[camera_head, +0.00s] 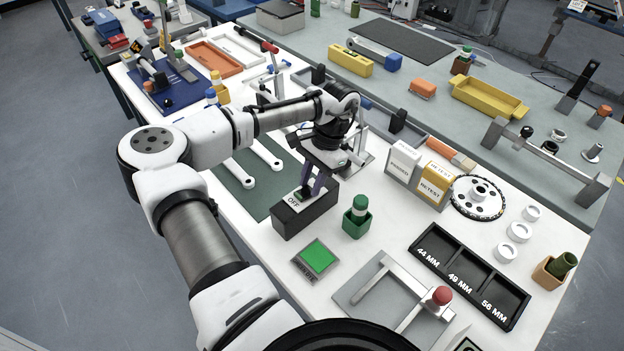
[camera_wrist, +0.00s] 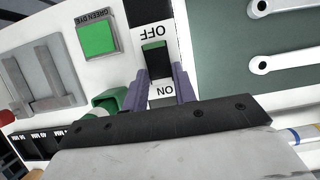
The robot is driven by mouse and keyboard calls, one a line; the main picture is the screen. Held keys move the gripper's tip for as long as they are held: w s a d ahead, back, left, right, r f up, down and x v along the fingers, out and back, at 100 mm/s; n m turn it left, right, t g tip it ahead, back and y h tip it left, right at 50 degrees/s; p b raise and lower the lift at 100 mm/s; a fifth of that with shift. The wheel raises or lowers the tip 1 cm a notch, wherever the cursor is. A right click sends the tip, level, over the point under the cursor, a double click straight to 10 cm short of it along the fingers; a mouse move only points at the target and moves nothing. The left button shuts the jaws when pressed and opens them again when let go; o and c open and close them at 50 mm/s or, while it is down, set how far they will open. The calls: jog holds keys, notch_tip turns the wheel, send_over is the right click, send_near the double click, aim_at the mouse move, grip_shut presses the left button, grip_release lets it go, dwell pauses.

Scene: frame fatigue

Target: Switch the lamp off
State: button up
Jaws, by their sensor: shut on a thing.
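The switch box (camera_head: 308,215) is a black block on the white table, with a white label plate on top reading OFF in the head view. In the wrist view, its rocker switch (camera_wrist: 154,60) is black and green, between the words OFF and ON. My gripper (camera_head: 311,188) points down at the top of the box. In the wrist view, the purple fingers of my gripper (camera_wrist: 161,75) stand on either side of the rocker, at its ON end, shut on the switch. The exact contact is partly hidden. I cannot make out a lamp.
A green cup (camera_head: 356,221) with a green-and-white bottle stands close right of the box. A green dye pad (camera_head: 317,258) lies in front. A black three-slot tray (camera_head: 470,276) and a metal frame with a red knob (camera_head: 441,296) lie to the right.

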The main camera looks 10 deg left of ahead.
jog(key=shift+s+a+r+t+h, duration=0.1)
jog(key=shift+s+t+h, duration=0.1)
jog(key=shift+t+h, duration=0.35)
jog(key=shift+s+a+r+t+h, duration=0.15)
jog(key=shift+t+h, duration=0.2)
jog(key=shift+t, duration=0.4)
jog(key=o, duration=1)
notch_tip(320, 180, up, 14)
jog(key=w+b, duration=0.1)
jog(key=b, duration=0.2)
jog(key=shift+d+f, duration=0.15)
jog(key=shift+d, duration=0.25)
